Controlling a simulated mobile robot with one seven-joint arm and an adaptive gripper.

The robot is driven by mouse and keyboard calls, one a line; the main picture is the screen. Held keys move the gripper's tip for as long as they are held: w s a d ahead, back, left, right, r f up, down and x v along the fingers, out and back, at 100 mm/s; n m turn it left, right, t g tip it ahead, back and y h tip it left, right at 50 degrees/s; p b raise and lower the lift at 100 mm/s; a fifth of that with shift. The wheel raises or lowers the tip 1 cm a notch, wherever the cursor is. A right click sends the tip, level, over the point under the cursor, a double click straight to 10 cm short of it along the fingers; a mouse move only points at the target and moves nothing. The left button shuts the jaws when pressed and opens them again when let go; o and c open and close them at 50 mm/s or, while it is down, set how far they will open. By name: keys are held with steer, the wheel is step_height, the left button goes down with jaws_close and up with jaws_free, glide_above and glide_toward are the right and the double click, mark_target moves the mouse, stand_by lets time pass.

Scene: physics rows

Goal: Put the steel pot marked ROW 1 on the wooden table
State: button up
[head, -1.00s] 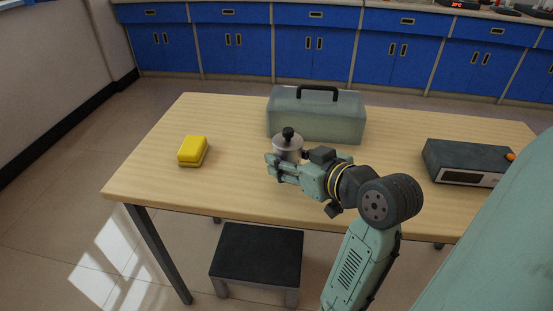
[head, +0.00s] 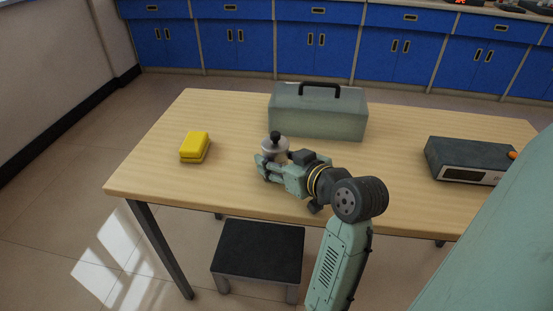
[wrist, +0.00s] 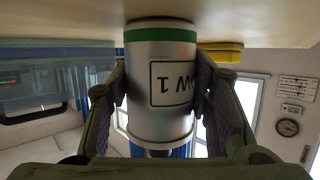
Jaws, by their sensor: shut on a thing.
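The steel pot (head: 273,146) has a grey lid with a black knob in the head view. In the wrist view, which is upside down, the pot (wrist: 160,95) shows a green band and a partly hidden label ending in "W 1". My gripper (head: 263,168) is shut on the pot's sides, one finger on each side. The pot is upright, over the wooden table (head: 235,190), in front of the green toolbox. Its base is at or very near the tabletop; I cannot tell whether it touches.
The green toolbox (head: 318,113) with a black handle stands behind the pot. A yellow box (head: 195,147) lies to the left, and a dark device (head: 470,160) stands to the right. The front left tabletop is clear. A black-topped stool (head: 258,250) stands in front of the table.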

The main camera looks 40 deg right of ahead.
steer(key=o, duration=1.4)
steer(key=shift+r, duration=0.25)
steer(key=v, duration=1.2)
